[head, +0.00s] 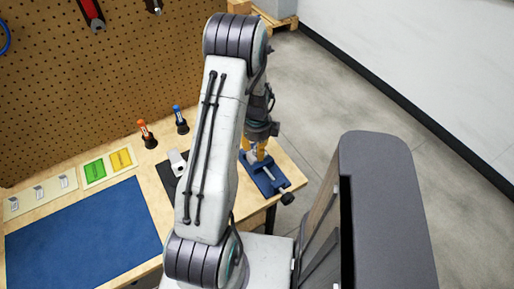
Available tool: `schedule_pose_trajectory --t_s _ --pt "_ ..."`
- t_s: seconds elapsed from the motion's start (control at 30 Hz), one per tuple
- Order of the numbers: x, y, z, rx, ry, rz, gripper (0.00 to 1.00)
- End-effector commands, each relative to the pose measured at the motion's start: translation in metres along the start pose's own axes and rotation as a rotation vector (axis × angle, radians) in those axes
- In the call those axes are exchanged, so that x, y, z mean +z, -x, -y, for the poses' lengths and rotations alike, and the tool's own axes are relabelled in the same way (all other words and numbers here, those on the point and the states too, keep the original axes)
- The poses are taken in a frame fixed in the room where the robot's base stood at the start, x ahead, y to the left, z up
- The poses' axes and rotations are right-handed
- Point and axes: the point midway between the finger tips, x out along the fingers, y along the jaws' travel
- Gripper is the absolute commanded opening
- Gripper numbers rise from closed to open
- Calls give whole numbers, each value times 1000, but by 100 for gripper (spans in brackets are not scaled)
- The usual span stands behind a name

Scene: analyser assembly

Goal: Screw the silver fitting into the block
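My gripper (257,151), with orange-yellow fingers, points down over a blue vise (271,184) at the table's right corner. My own arm link covers part of this area. A small pale piece shows between or just below the fingertips at the vise jaws. It is too small to tell whether it is the silver fitting or the block, or whether the fingers are closed on it. A white-grey object (177,163) lies on a black mat (168,182) left of my arm, partly hidden by it.
A blue mat (85,238) covers the table's front left. Green (94,169) and yellow (121,159) trays lie behind it. Orange-topped (146,133) and blue-topped (180,120) tools stand near the pegboard (120,75). Open floor lies right of the table.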

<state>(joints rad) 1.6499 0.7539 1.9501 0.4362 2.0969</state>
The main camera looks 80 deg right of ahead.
Motion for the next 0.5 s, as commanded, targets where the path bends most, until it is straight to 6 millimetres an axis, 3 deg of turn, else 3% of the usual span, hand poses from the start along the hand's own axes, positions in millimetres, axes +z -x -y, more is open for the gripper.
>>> schedule_pose_trajectory --t_s 0.4,0.5 --pt "0 0 0 0 0 0 0" --pt "0 0 0 0 0 0 0"
